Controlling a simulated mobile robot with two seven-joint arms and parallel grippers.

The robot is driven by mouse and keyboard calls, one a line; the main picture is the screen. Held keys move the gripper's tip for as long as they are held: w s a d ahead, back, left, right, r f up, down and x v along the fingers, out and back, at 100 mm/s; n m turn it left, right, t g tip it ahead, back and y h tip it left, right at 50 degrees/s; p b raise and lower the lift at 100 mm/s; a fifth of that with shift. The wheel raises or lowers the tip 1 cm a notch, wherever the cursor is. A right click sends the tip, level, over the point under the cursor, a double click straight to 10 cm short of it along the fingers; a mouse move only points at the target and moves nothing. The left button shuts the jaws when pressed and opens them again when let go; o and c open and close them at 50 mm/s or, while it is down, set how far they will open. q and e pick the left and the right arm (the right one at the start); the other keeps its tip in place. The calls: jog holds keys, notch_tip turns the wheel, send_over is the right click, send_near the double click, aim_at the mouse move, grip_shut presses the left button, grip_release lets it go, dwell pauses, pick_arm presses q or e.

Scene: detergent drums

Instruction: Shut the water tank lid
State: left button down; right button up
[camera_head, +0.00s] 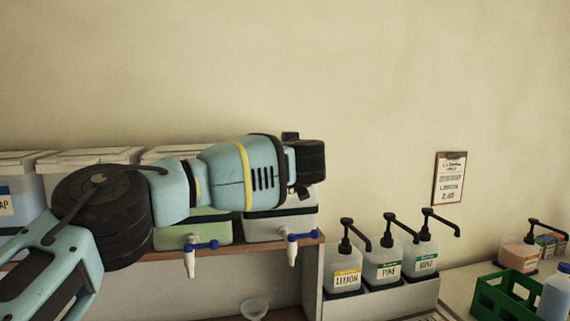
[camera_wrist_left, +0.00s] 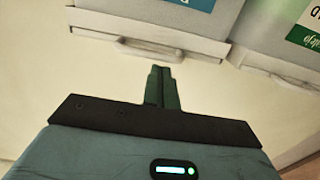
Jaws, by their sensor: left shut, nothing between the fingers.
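Several clear tanks with taps stand on a shelf in the head view. The rightmost tank (camera_head: 280,228) may be the water tank; my left arm covers its top and label. In the left wrist view, a tank with a blue label (camera_wrist_left: 192,4) has a pale lid (camera_wrist_left: 150,32) with a small front lip, seen close up. I cannot tell from this angle whether that lid is fully down. My left gripper (camera_wrist_left: 163,72) is shut and empty, its fingertips just short of the lip. In the head view its fingers are hidden by the wrist. My right gripper is out of view.
A green-filled tank (camera_head: 212,232) and other lidded tanks (camera_head: 90,158) stand to the left. Pump bottles (camera_head: 383,264) sit lower right, beside a green crate (camera_head: 503,297). A clipboard (camera_head: 450,178) hangs on the bare wall. A funnel (camera_head: 254,308) is below the shelf.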

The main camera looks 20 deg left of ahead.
pick_arm(q)
notch_tip(320, 180, up, 4)
jog(key=s, duration=0.1)
jog(key=s+d+f+p, duration=0.1)
jog(key=s+d+f, duration=0.2)
jog(key=s+f, duration=0.2)
notch_tip(320, 180, down, 4)
jog(key=shift+d+r, duration=0.2)
jog(key=shift+r, duration=0.05)
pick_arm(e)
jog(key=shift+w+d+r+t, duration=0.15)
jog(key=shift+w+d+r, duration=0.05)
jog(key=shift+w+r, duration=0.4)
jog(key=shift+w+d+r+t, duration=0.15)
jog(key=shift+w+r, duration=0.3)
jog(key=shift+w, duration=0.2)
